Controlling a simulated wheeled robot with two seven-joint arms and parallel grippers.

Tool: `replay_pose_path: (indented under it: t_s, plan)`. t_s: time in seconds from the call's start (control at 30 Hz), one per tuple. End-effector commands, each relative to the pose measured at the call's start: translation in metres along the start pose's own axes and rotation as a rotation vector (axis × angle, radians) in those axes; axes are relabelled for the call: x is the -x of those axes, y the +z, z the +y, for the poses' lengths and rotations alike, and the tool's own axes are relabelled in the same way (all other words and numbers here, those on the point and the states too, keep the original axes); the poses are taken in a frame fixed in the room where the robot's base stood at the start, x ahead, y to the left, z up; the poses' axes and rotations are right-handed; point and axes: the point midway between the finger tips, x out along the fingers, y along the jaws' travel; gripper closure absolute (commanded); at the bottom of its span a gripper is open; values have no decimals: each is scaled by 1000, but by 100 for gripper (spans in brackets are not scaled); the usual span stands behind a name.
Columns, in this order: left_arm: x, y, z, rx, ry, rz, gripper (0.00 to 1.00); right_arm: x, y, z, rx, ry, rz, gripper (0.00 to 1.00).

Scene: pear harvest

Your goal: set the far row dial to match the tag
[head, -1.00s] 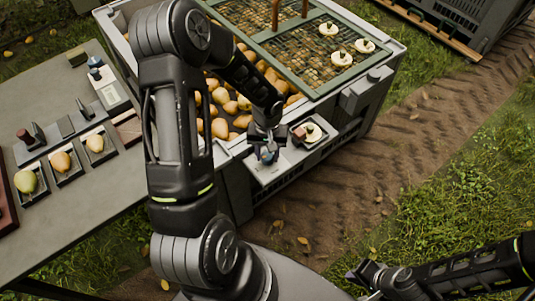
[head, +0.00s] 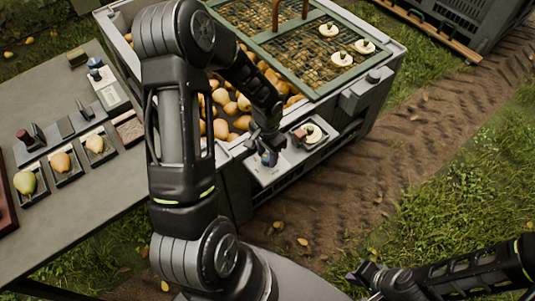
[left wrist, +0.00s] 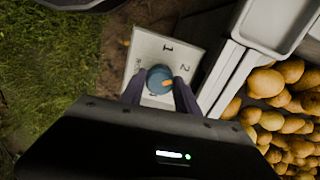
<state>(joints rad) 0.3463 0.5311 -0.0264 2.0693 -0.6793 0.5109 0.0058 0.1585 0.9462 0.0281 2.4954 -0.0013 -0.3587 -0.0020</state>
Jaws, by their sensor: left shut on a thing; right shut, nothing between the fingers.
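A round blue dial knob (left wrist: 160,78) with an orange mark on its right side sits on a pale panel (left wrist: 150,45) in the left wrist view. The panel carries a 1, a 2 and small lettering too faint to read. My left gripper (left wrist: 159,90) is shut on the knob, one dark finger on each side. In the head view the left gripper (head: 266,155) is over the same panel (head: 262,176) at the crate's front side, partly hiding the knob. My right gripper (head: 362,275) is shut and empty, low at the right. I cannot make out which tag belongs to the dial.
A round pale disc (head: 310,133) and a small reddish block lie beside the panel. A crate (head: 366,100) of pears has green mesh frames with several white discs. A grey table (head: 95,205) at left holds pears in trays. Grass and a dirt track lie right.

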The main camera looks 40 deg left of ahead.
Motion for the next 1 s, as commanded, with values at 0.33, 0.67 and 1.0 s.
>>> replay_pose_path:
  t_s: [0.33,0.67,1.0]
  plan:
    - [0,-1,0,-22,0,2,100,0,0,0,0,0,0,100]
    - [0,0,0,-21,0,1,48,0,0,0,0,0,0,100]
    - [1,0,0,-21,0,1,41,0,0,0,0,0,0,100]
